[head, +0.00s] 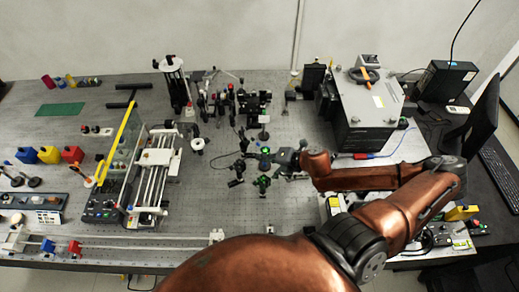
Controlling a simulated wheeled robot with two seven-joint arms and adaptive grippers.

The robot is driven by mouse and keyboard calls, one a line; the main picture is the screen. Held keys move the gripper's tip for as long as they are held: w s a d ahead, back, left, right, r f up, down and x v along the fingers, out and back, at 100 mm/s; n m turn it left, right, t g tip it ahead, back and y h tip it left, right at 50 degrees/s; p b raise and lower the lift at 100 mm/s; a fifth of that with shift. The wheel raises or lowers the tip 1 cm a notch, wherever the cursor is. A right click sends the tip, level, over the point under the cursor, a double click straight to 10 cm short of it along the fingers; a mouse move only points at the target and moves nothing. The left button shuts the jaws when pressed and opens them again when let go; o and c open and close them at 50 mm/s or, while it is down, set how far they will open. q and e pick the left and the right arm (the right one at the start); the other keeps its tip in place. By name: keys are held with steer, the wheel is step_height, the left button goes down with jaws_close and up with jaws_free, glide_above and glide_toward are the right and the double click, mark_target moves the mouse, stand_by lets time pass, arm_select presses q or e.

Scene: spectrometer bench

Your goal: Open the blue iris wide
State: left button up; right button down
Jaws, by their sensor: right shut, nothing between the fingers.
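My right gripper (279,158) is at the middle of the bench, at the end of a copper-coloured arm that comes in from the right. Its small fingers point left and look closed and empty. They are right beside a small dark post-mounted optic with a green mark (265,151); I cannot tell whether they touch it. A second dark optic with a green mark (263,183) stands just nearer. I cannot make out which of these small mounts is the blue iris, nor how wide any opening is. My left gripper is not in view.
A large grey instrument box (365,115) stands behind my right arm. A rail stage with a yellow bar (117,143) is at left. Dark optics (225,102) crowd the back middle. The perforated bench near the front middle is fairly clear.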

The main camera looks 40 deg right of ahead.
mark_target(259, 145)
arm_select(q)
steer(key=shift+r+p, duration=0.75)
steer(key=shift+p, duration=0.05)
arm_select(e)
steer(key=shift+w+d+f, duration=0.2)
steer(key=shift+w+d, duration=0.2)
steer(key=shift+w, duration=0.4)
steer(key=shift+w+d+f, duration=0.2)
steer(key=shift+w+d, duration=0.2)
steer(key=shift+w, duration=0.35)
steer(key=shift+w+d+f, duration=0.2)
steer(key=shift+w+d, duration=0.2)
steer(key=shift+w, duration=0.4)
